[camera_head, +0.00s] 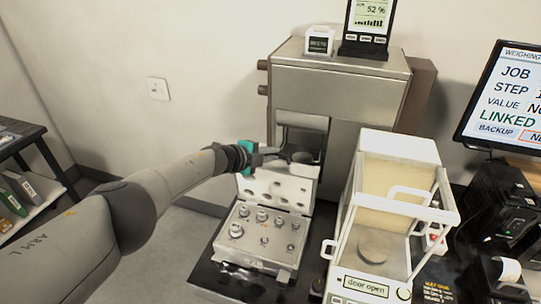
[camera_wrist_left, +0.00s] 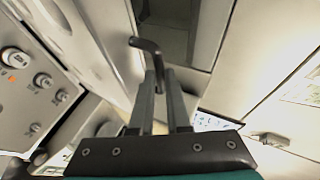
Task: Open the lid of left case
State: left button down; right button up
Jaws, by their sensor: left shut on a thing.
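The left case (camera_head: 262,262) is a metal box holding several silver weights on the dark table, in the middle of the head view. Its lid (camera_head: 277,188) stands raised at the rear edge, with round hollows facing the front. My left gripper (camera_head: 268,156) is at the lid's upper edge. In the left wrist view its fingers (camera_wrist_left: 158,78) are close together on a dark bent handle (camera_wrist_left: 146,45). Where the handle joins the lid is hard to see. The weights in the case (camera_wrist_left: 40,80) show at the left of that view. My right gripper is not in view.
A glass-sided balance (camera_head: 375,285) with a white frame stands right of the case. A tall metal cabinet (camera_head: 340,90) with a display (camera_head: 368,20) on top is behind. A monitor (camera_head: 510,95) is at the right. A dark shelf (camera_head: 25,140) is at far left.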

pick_arm(q)
jog(key=shift+w+d+r, duration=0.2)
jog(key=shift+d+r, duration=0.05)
jog(key=shift+r, duration=0.3)
jog(key=c, duration=1)
grip_release()
jog(key=shift+s, duration=0.15)
jog(key=shift+o, duration=0.6)
jog(key=shift+a+f, duration=0.15)
jog(key=shift+f, duration=0.05)
jog(key=shift+s+a+r+p, duration=0.2)
jog(key=shift+s+a+p, duration=0.05)
jog(key=shift+p, duration=0.35)
jog(key=p+v, duration=0.6)
jog(key=v, duration=0.8)
jog(key=shift+a, duration=0.15)
jog(key=shift+s, duration=0.1)
